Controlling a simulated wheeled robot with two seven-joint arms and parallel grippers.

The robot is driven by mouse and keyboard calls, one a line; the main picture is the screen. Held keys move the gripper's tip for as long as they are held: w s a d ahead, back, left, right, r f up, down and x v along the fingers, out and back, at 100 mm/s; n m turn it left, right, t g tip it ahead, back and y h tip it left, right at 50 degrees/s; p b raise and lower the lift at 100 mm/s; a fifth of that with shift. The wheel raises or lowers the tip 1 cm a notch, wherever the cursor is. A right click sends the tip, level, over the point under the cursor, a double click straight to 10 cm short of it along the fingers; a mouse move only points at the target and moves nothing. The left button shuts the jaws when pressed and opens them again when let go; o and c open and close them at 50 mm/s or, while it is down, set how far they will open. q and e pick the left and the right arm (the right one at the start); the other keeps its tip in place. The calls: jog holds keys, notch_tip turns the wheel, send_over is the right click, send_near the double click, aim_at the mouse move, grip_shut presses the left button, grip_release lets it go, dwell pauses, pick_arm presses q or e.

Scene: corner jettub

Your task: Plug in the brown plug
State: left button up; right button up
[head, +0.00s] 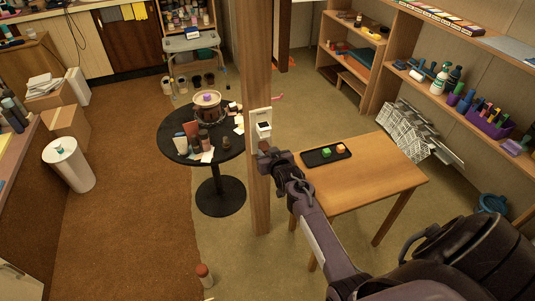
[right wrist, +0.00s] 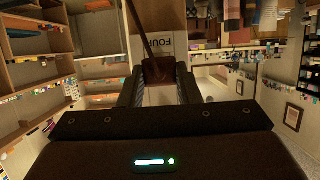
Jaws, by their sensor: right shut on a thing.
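My right gripper (head: 266,154) is at the wooden post, just below the white outlet box (head: 262,119) fixed on it. In the right wrist view the right gripper (right wrist: 159,82) is shut on the brown plug (right wrist: 158,69). A dark brown cord (right wrist: 132,32) runs up from the plug. Behind the plug is a white panel with upside-down lettering (right wrist: 165,43). I cannot tell whether the plug touches the outlet box. In the head view the plug is too small or hidden to make out. My left gripper is not in view.
The wooden post (head: 259,60) stands upright between a round black table (head: 219,152) with jars and a square wooden table (head: 385,178) with a black tray (head: 311,160) holding small coloured blocks. Shelves (head: 400,50) line the right. Brown carpet (head: 130,200) is open at left.

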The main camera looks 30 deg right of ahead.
jog(key=shift+w, duration=0.2)
dwell(0.4)
jog(key=shift+d+r, duration=0.1)
jog(key=shift+r, duration=0.05)
jog(key=o, duration=1)
jog(key=shift+w, duration=0.15)
jog(key=shift+o, duration=0.7)
